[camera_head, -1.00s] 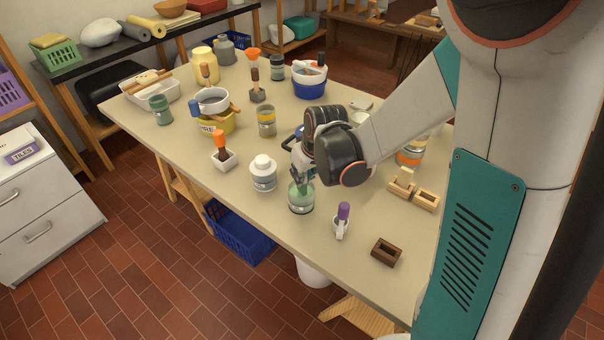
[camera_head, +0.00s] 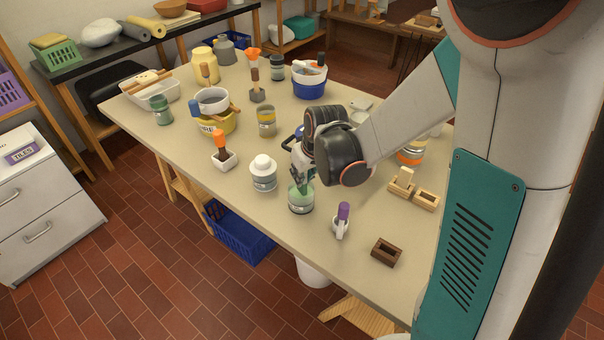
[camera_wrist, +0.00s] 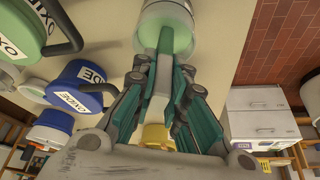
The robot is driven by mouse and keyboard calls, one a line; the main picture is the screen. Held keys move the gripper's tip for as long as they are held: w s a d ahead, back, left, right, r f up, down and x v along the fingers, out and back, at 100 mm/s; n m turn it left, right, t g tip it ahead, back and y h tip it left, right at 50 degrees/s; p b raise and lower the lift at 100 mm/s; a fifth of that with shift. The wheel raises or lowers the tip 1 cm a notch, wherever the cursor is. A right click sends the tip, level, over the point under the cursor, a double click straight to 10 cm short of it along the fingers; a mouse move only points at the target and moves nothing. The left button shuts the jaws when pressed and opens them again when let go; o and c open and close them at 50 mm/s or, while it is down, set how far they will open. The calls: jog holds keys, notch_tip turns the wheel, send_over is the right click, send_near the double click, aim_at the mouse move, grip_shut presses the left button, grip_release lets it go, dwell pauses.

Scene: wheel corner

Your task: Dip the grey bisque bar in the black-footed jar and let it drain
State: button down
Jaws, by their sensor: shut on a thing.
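My gripper (camera_wrist: 163,90) is shut on the bar (camera_wrist: 158,80). That end is at the mouth of a glass jar (camera_wrist: 147,44) holding pale green liquid. In the head view the jar (camera_head: 301,207) stands near the table's front edge, with my gripper (camera_head: 302,180) right above it. I cannot tell whether the bar's tip is in the liquid or just clear of it. The jar's foot is too small to make out clearly.
A white lidded jar (camera_head: 263,180) stands close left of the jar. A white holder with a purple-topped tool (camera_head: 342,222) is close right. A dark brown block (camera_head: 386,252) and light wooden stands (camera_head: 426,200) lie farther right. Lidded blue pots (camera_wrist: 75,92) show in the wrist view.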

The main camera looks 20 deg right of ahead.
notch_tip(320, 180, up, 6)
jog(key=p, duration=0.4)
jog(key=shift+f, duration=0.1)
dwell(0.4)
